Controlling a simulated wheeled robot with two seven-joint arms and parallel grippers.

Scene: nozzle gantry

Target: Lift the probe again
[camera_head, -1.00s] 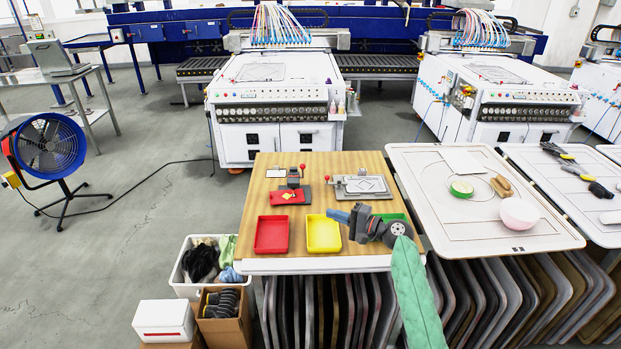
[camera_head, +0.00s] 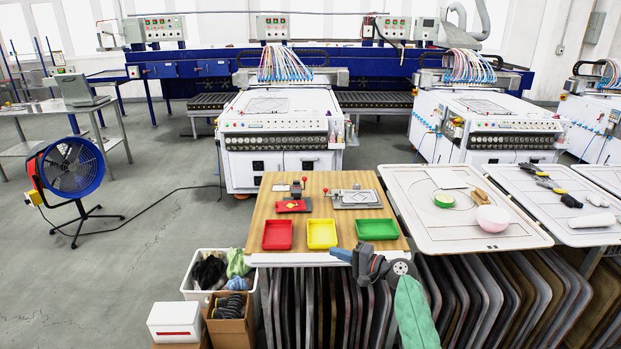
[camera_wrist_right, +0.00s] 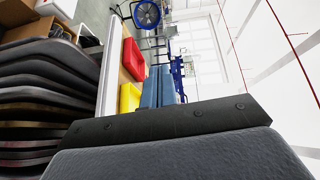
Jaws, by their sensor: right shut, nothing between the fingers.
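I cannot pick out a part that is surely the probe. On the wooden table (camera_head: 336,210), a small fixture with a red plate (camera_head: 293,206), a yellow diamond and a dark post with a red knob stands at the back left. A grey plate fixture (camera_head: 356,200) with a white diamond and a red-knobbed lever is right of it. My right gripper (camera_head: 336,254) is shut and empty at the table's front edge, well in front of both fixtures. Its blue fingers (camera_wrist_right: 163,72) show together in the wrist view. My left gripper is out of view.
Red (camera_head: 278,236), yellow (camera_head: 322,233) and green (camera_head: 377,229) trays line the table between my right gripper and the fixtures. A white table with a pink bowl (camera_head: 493,219) stands to the right. Racked boards fill the space below. Bins stand at the lower left.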

